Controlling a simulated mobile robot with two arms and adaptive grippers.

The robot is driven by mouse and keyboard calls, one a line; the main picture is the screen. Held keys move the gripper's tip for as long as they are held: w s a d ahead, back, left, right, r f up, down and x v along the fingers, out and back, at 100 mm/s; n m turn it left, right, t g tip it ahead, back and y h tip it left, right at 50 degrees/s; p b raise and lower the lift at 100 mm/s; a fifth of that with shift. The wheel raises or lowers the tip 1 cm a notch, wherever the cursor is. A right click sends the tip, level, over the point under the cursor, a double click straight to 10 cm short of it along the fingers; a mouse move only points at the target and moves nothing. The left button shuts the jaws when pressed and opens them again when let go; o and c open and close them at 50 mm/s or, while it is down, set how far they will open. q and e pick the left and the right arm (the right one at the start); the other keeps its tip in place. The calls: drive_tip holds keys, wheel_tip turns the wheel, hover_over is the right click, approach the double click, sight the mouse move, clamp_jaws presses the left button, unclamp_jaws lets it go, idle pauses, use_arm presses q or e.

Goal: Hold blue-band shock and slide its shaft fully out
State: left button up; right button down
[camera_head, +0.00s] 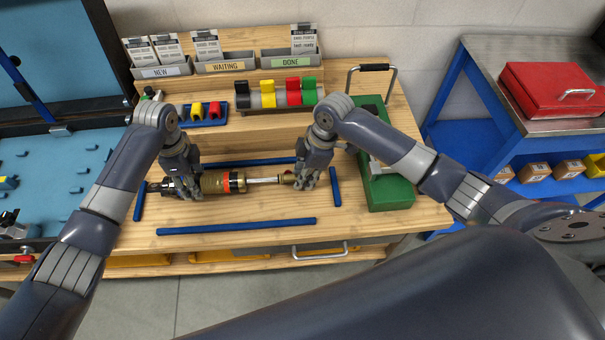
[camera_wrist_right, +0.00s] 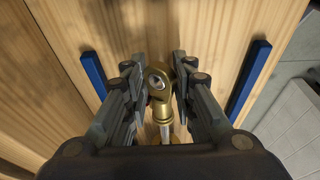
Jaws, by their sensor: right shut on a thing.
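A shock with a gold body (camera_head: 212,183) lies level along the bench, its dark end to the left. The band I see on it is orange-red (camera_head: 235,182), not blue. Its bright shaft (camera_head: 264,180) shows to the right of the body. My right gripper (camera_head: 307,180) is shut on the gold eye end of the shaft; this eye (camera_wrist_right: 158,84) sits between the fingers in the right wrist view. My left gripper (camera_head: 186,190) is at the left part of the body with fingers over it; its grip is partly hidden.
Blue rails frame the work area, the front one (camera_head: 236,227) nearest me. Behind are a rack of coloured blocks (camera_head: 278,92) and bins labelled NEW, WAITING (camera_head: 226,66) and DONE (camera_head: 290,62).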

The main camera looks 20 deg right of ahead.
sight(317, 184)
drive_tip(key=shift+s+d, duration=0.25)
drive_tip(key=shift+d, duration=0.85)
drive_tip(key=shift+s+d, duration=0.25)
drive_tip(key=shift+d, duration=0.8)
idle(0.3)
drive_tip(key=shift+f, duration=0.55)
idle(2.1)
drive_tip(key=shift+s+a+f, duration=0.1)
drive_tip(key=shift+s+f, duration=0.1)
drive_tip(key=shift+f, duration=0.05)
idle(0.7)
drive_tip(key=c, duration=1.4)
unclamp_jaws()
drive_tip(key=shift+o, duration=0.2)
drive_tip(key=shift+a, duration=0.1)
drive_tip(key=shift+a+r, duration=0.1)
drive_tip(key=shift+w+r, duration=0.15)
drive_tip(key=shift+r, duration=0.45)
wheel_tip(317, 184, up, 9)
